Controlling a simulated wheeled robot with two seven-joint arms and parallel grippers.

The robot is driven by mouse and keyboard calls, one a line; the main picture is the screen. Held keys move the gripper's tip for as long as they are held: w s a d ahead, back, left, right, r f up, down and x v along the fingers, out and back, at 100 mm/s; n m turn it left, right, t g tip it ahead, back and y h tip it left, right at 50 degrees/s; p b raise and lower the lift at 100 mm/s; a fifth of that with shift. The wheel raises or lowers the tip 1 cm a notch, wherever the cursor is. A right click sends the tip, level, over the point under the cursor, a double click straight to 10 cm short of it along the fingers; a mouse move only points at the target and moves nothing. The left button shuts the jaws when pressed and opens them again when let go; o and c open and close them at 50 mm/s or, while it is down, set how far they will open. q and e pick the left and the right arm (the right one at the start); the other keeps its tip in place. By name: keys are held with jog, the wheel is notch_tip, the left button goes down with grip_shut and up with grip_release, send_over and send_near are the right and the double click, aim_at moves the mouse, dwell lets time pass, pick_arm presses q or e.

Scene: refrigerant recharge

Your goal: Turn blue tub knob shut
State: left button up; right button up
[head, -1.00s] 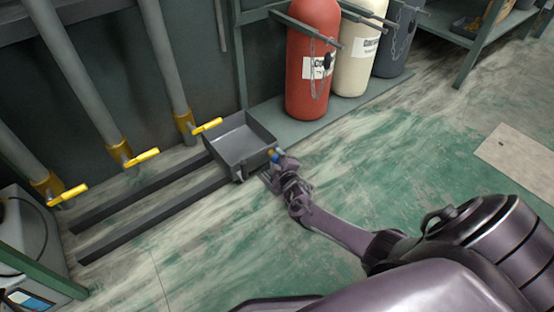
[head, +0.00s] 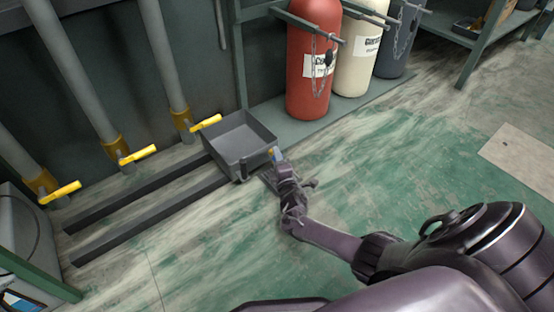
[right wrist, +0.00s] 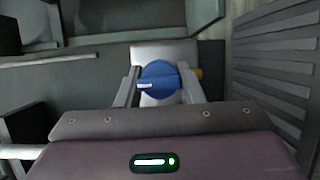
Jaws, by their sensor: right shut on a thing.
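The grey tub (head: 238,163) sits at the end of two dark rails, with a spout-like fitting at its near right corner. The round blue knob (right wrist: 160,76) shows in the right wrist view, with a pale mark across its face. My right gripper (right wrist: 161,88) is shut on the knob, one finger on each side of it. In the head view my right gripper (head: 279,164) is at the tub's right corner and mostly hides the knob. My left gripper is not in view.
Red (head: 313,60), cream (head: 358,62) and dark grey (head: 393,55) cylinders stand chained behind the tub. Pipes with yellow-handled valves (head: 137,155) line the wall at left. A slatted floor grate (right wrist: 272,70) lies beside the knob.

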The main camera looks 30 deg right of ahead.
dwell(0.3)
jog(key=o, duration=1)
jog(key=shift+c, duration=0.2)
jog(key=shift+s+a+p, duration=0.1)
jog(key=shift+s+p, duration=0.2)
jog(key=shift+p, duration=0.05)
jog(key=p+v, duration=0.3)
jog(key=v, duration=0.3)
jog(key=shift+s+r+p, duration=0.1)
jog(key=shift+s+p, duration=0.1)
jog(key=shift+p, duration=0.2)
jog(key=shift+s+a, duration=0.15)
jog(key=shift+s, duration=0.25)
